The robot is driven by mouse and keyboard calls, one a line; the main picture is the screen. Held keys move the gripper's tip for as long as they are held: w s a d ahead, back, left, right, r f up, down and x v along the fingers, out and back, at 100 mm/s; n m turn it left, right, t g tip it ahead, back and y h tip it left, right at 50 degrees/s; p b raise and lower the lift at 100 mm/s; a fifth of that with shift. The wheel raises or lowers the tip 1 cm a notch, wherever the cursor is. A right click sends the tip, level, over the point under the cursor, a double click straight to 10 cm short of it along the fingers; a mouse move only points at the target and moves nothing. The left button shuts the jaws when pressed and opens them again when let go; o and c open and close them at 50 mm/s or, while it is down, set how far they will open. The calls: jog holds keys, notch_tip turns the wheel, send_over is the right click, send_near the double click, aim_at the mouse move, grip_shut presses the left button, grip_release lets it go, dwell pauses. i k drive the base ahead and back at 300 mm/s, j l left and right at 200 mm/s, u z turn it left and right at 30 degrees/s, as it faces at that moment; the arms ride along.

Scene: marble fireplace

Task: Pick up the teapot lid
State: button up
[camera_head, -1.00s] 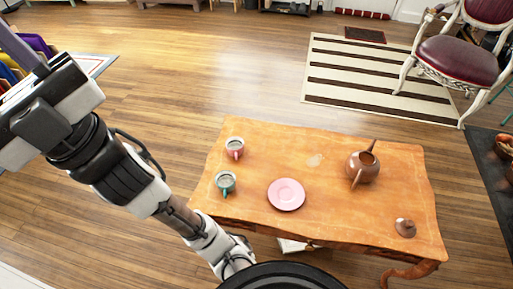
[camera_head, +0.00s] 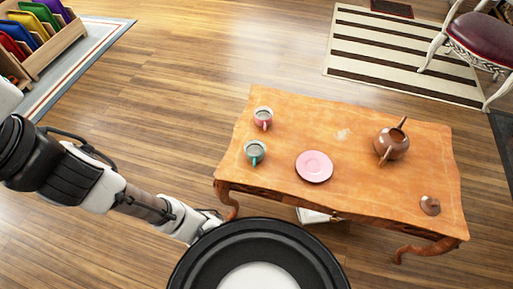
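The teapot lid (camera_head: 430,205) is small, brown and knobbed. It lies on the wooden table (camera_head: 290,114) near its right front corner, apart from the teapot. The brown teapot (camera_head: 392,145) stands open, without its lid, behind and to the left of the lid.
A pink saucer (camera_head: 314,167) lies mid-table. A pink cup (camera_head: 263,117) and a teal cup (camera_head: 255,151) stand at the left end. A white and dark red chair (camera_head: 482,44) stands at the upper right. Bare floor lies left of the table.

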aim_at(431, 206)
jog(key=z, duration=1.05)
